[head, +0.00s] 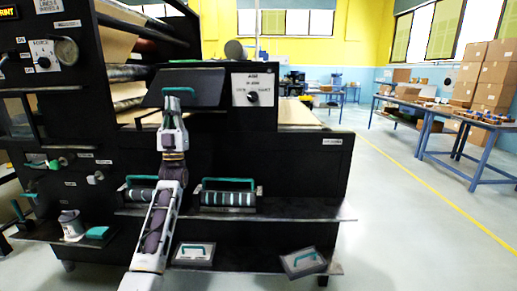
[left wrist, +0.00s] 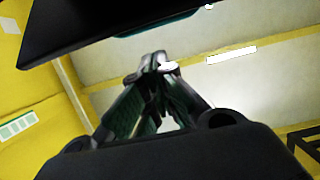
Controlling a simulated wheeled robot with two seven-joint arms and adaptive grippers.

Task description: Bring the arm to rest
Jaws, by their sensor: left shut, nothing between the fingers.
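My left arm reaches up from the bottom in front of a large black machine (head: 270,160). My left gripper (head: 172,97) is in front of a tilted dark lid (head: 205,92) with a teal handle on the machine. In the left wrist view its fingers (left wrist: 158,62) meet at the tips, with nothing held. The underside of a dark panel (left wrist: 110,28) with a teal strip is above them. I cannot tell whether the fingers touch the lid. My right gripper is not in view.
Two rollers with teal handles (head: 228,198) sit on the machine's ledge. Teal-handled plates (head: 194,253) (head: 302,263) are on the lower shelf. Blue tables with boxes (head: 493,82) are at the right. The floor (head: 400,215) between is clear.

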